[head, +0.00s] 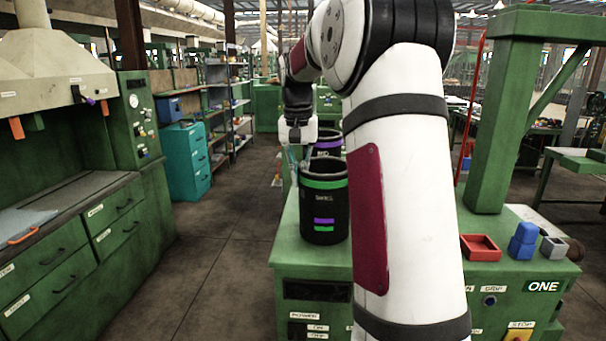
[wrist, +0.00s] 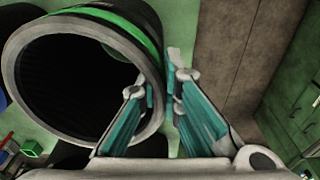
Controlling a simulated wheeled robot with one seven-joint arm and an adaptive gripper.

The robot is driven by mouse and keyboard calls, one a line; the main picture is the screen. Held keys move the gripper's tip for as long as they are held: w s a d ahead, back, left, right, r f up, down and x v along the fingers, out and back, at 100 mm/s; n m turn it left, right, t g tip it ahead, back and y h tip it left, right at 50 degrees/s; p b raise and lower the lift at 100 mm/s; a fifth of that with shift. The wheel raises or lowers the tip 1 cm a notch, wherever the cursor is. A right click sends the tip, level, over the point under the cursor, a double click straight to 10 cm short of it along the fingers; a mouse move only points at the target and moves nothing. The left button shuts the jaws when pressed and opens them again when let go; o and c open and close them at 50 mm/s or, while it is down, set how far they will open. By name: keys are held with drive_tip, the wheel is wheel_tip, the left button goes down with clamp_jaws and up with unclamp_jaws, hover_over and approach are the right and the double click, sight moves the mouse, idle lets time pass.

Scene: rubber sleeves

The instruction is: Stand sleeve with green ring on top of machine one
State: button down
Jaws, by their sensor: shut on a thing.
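The black sleeve with the green ring (head: 324,215) is upright over the left end of the green top of machine one (head: 288,243). Its base looks at or very near that top; I cannot tell if it touches. My gripper (head: 300,163) is at the sleeve's far left rim, pointing down. In the wrist view, the fingers of my gripper (wrist: 168,85) are shut on the wall of the sleeve (wrist: 150,25), one finger inside the open mouth and one outside. A second black sleeve with a purple ring (head: 328,137) is just behind, partly hidden.
My arm hides the middle of machine one. A red tray (head: 480,247), a blue block (head: 523,240) and a grey block (head: 554,248) sit at its right end, near a green post (head: 492,130). Open floor (head: 225,255) lies left, before a green workbench (head: 75,235).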

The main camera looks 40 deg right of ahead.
drive_tip(key=shift+f, duration=0.25)
drive_tip(key=c, duration=1.8)
unclamp_jaws()
drive_tip(key=shift+f, duration=0.15)
drive_tip(key=shift+o, duration=0.2)
drive_tip(key=r+b, duration=0.1)
drive_tip(key=r, duration=0.3)
drive_tip(key=r+b, duration=0.1)
drive_tip(key=r, duration=0.2)
drive_tip(key=r+b, duration=0.1)
drive_tip(key=r, duration=0.3)
drive_tip(key=shift+s+a+r, duration=0.15)
drive_tip(key=shift+a+r, duration=0.2)
drive_tip(key=shift+a, duration=0.05)
drive_tip(key=shift+r, duration=0.25)
